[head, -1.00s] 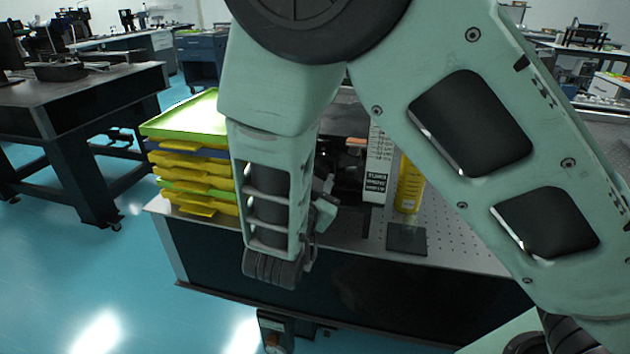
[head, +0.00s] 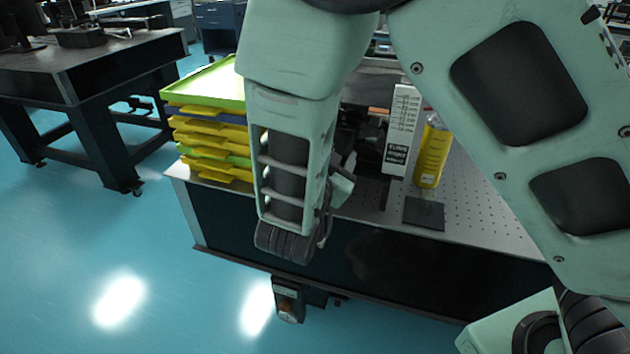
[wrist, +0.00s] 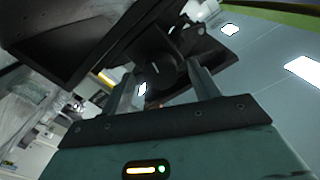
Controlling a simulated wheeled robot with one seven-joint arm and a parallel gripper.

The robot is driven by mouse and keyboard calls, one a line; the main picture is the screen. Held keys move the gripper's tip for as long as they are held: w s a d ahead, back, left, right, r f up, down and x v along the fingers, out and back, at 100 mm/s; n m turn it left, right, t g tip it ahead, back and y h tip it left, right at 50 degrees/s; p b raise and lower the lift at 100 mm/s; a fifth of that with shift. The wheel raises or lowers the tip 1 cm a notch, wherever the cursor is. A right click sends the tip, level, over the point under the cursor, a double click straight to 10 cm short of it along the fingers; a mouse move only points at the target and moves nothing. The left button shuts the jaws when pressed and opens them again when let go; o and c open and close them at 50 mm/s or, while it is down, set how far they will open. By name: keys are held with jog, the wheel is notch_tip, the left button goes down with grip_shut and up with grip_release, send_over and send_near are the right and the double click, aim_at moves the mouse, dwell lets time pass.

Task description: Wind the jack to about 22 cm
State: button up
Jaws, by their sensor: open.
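The jack is mostly hidden behind my arm in the head view; only dark parts (head: 368,130) show on the table, beside the white scale card (head: 401,130). In the wrist view a dark round knob (wrist: 164,74) shows beyond and between the fingers, with dark plate-like parts around it. My gripper (wrist: 160,82) is open, its two fingers apart on either side of the knob in the picture. I cannot tell whether they touch it. The jack's height cannot be read here.
A stack of yellow, green and blue trays (head: 208,142) stands left of my arm on the perforated table (head: 480,205). Another dark table (head: 80,75) is at left, with open blue floor (head: 90,260) between.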

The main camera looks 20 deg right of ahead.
jog(key=v, duration=1.5)
jog(key=shift+s+a+b, duration=0.2)
jog(key=shift+s+b, duration=0.2)
jog(key=shift+w, duration=0.1)
jog(key=w+a+n+g+y+p, duration=0.25)
jog(key=w+a+n+y, duration=0.2)
jog(key=y, duration=0.35)
jog(key=s+a+r+n+g+y+p, duration=0.3)
jog(key=s+a+r+n+g+y, duration=0.15)
jog(key=a+n+y, duration=0.2)
jog(key=s+d+r+n+g+h+p, duration=0.3)
jog(key=s+d+n+g, duration=0.4)
jog(key=s+d, duration=0.6)
jog(key=shift+d+r+n+g+p, duration=0.3)
jog(key=shift+d+r+n+p, duration=0.2)
jog(key=shift+d+n, duration=0.55)
jog(key=shift+f, duration=0.1)
